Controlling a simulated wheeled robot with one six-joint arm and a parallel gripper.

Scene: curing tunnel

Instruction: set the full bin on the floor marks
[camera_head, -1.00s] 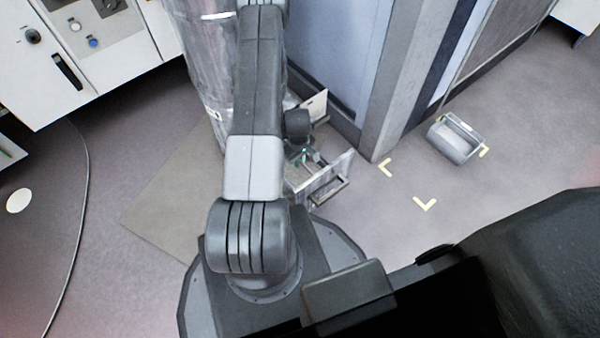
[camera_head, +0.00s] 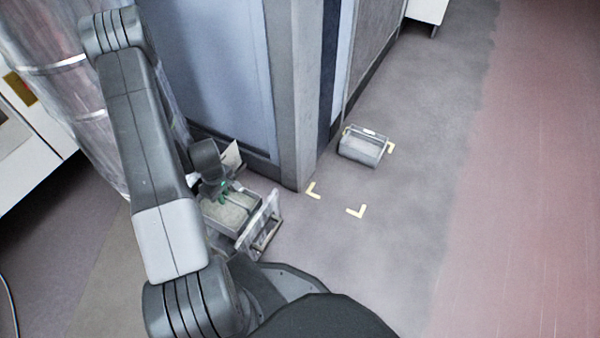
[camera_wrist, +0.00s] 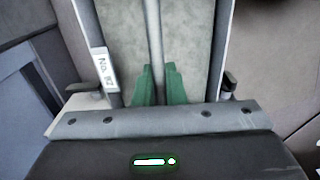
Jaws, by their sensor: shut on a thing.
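The full bin (camera_head: 236,232) is a grey tray filled with pale grey material, seen at the pulled-out drawer (camera_head: 262,222) at the cabinet's foot. I cannot tell whether it rests in the drawer or hangs just above it. My gripper (camera_head: 222,192) is over it. In the wrist view my green fingers (camera_wrist: 159,84) are shut on the bin's handle bar (camera_wrist: 154,35), with the grey fill below. A white number label (camera_wrist: 104,70) shows at left. Yellow corner floor marks (camera_head: 313,190) lie to the right of the drawer.
A second grey bin (camera_head: 362,150) with a raised handle stands at the far pair of floor marks. The tall cabinet (camera_head: 296,95) rises beside the drawer, its corner close to the marks. A wrapped column (camera_head: 62,100) stands at left. Floor right of the marks is clear.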

